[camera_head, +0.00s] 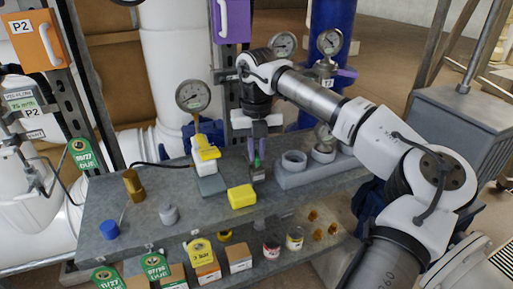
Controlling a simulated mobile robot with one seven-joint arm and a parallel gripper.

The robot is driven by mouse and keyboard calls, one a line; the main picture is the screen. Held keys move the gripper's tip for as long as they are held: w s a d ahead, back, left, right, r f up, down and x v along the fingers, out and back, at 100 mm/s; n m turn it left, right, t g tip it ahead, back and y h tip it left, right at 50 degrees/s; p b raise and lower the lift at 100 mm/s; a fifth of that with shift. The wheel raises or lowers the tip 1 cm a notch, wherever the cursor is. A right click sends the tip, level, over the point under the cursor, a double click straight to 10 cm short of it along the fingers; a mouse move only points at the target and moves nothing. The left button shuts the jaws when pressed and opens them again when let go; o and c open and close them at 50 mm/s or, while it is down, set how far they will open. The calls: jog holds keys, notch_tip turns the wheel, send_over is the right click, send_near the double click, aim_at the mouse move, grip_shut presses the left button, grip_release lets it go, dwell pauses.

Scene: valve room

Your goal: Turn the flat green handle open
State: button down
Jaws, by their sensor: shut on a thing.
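My gripper (258,157) points down at the back middle of the grey bench, with its purple fingers shut on the flat green handle (258,163). Only a small green piece of the handle shows between and below the fingertips. A small grey body (257,174) sits right under it. The fingers hide most of the handle, so I cannot tell how far it is turned.
A yellow block (242,196) lies in front of my gripper. A white device with a yellow top (205,157) stands to the left, and a grey holder with round cups (300,178) to the right. Gauges and pipes stand behind. The bench (140,232) has free room at front left.

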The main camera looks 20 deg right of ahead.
aim_at(256, 154)
jog(key=shift+n, duration=1.1)
jog(key=c, duration=1.5)
grip_release()
notch_tip(256, 154, up, 14)
jog(key=shift+f, duration=0.1)
